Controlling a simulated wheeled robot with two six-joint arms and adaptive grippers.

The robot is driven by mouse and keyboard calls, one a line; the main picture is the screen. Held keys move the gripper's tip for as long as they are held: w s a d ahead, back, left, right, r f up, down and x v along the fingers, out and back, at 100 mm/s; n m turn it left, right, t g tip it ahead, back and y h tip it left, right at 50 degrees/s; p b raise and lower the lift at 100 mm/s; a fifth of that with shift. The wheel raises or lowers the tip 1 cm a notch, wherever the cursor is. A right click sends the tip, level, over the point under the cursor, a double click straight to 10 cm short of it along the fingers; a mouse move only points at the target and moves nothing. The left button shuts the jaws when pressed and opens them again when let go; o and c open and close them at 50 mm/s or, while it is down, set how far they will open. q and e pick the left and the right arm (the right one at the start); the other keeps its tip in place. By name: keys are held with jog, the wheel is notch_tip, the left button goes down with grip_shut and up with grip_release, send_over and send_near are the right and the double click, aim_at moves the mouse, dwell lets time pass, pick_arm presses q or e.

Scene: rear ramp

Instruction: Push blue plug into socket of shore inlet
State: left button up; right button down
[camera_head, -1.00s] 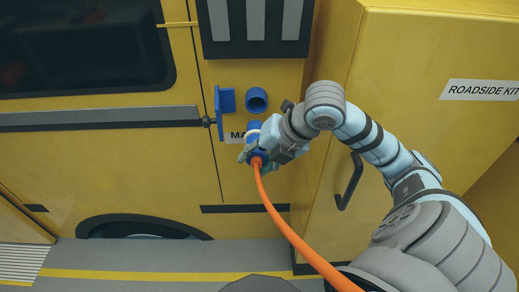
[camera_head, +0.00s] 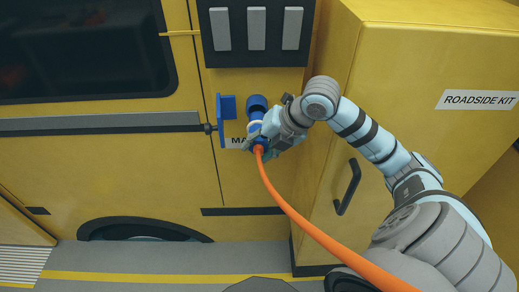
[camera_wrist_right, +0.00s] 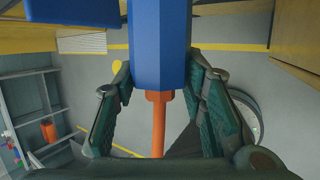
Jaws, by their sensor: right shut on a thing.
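The shore inlet's round blue socket (camera_head: 257,101) is on the yellow vehicle side, with its open blue cover (camera_head: 222,122) at its left. My right gripper (camera_head: 258,143) is shut on the blue plug (camera_head: 257,115), just below the socket. The plug points up and its top end meets or overlaps the socket's lower edge in the picture; I cannot tell whether it has entered. In the right wrist view the plug (camera_wrist_right: 158,45) lies between both fingers of the gripper (camera_wrist_right: 160,78), its orange cable (camera_wrist_right: 158,125) trailing behind. My left gripper is not in view.
A yellow cabinet marked ROADSIDE KIT (camera_head: 420,130) stands close at the right, with a dark handle (camera_head: 348,187). A dark vent panel (camera_head: 256,35) is above the socket. A label (camera_head: 236,142), partly hidden, is beside the plug. The orange cable (camera_head: 300,222) hangs toward the lower right.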

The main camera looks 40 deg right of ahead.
jog(key=shift+w+d, duration=0.25)
jog(key=shift+w, duration=0.1)
dwell(0.3)
jog(key=shift+p, duration=0.4)
dwell(0.4)
jog(key=shift+p, duration=0.3)
dwell(0.3)
jog(key=shift+p, duration=0.3)
